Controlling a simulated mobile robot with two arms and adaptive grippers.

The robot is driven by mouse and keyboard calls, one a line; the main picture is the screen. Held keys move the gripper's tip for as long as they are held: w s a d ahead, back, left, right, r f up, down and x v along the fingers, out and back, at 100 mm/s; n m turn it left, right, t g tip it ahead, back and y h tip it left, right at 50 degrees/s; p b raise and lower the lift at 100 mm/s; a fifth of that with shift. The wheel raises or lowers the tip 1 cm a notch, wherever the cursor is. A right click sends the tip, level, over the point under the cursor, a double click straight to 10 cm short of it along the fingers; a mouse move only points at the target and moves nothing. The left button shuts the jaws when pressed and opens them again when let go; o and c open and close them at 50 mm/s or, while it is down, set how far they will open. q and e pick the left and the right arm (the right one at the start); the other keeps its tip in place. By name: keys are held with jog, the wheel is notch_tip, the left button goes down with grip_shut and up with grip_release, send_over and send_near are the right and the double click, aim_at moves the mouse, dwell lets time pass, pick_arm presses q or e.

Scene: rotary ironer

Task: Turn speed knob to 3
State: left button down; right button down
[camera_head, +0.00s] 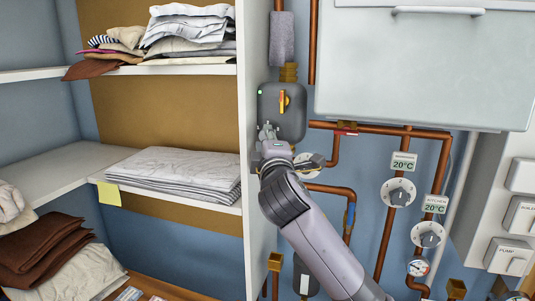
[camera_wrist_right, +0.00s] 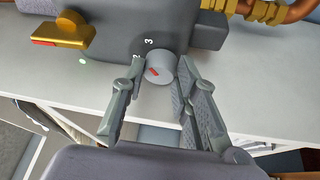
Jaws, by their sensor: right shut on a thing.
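The speed knob (camera_wrist_right: 160,64) is a small grey cylinder with a red mark on its end face, in the right wrist view. It sits at the edge of a dark grey pump box (camera_wrist_right: 120,22), where a "3" and a partly hidden "2" show beside it. The red mark is slanted, and I cannot tell which number it points to. My right gripper (camera_head: 267,131) is at the lower left of the pump box (camera_head: 284,108) in the head view, its fingers shut on the knob from both sides. The knob is hidden in the head view. My left gripper is not in view.
A yellow lever (camera_head: 283,102) is on the pump box's front. White shelves with folded linen (camera_head: 175,170) stand left, their upright panel (camera_head: 256,70) close beside my gripper. Copper pipes (camera_head: 375,130) and white dials (camera_head: 398,192) are on the right, below a white cabinet (camera_head: 425,65).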

jog(key=shift+f+m+b, duration=0.15)
jog(key=shift+m+b, duration=0.5)
jog(key=shift+m, duration=0.05)
jog(key=c, duration=1.5)
grip_release()
jog(key=shift+c, duration=0.2)
jog(key=s+d+f, duration=0.1)
jog(key=s+f, duration=0.1)
jog(key=s, duration=0.9)
jog(key=shift+s, duration=0.35)
jog(key=shift+d, duration=0.1)
